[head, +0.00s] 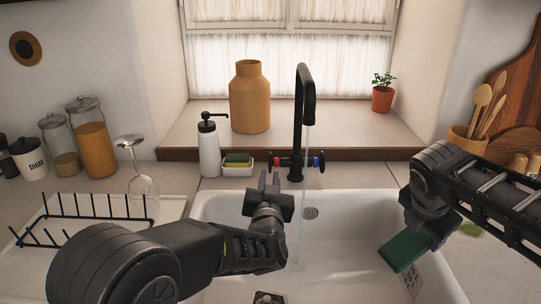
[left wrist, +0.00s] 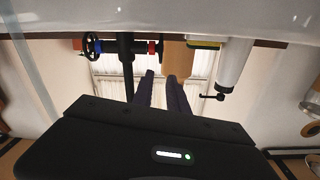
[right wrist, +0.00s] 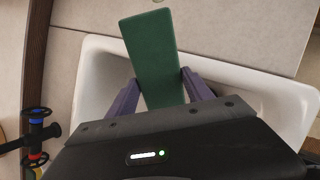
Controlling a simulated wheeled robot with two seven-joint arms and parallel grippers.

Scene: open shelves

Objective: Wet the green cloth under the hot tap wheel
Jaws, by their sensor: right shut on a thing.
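The green cloth (head: 404,250) is a flat rectangle held over the right side of the sink. My right gripper (right wrist: 159,84) is shut on the cloth, which sticks out past its fingers in the right wrist view. The black tap (head: 304,95) stands behind the sink, and a thin water stream (head: 303,205) falls from its spout, apart from the cloth. The red-marked tap wheel (head: 275,161) is left of the tap; the blue-marked wheel (head: 320,162) is right. My left gripper (head: 269,182) is empty, fingers apart, just in front of and below the red-marked wheel.
The white sink (head: 355,212) has a drain (head: 310,213). A soap bottle (head: 208,148) and a sponge holder (head: 238,170) stand behind it. A dish rack (head: 85,218) with a wine glass (head: 142,185) is left. A utensil pot (head: 467,140) stands right.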

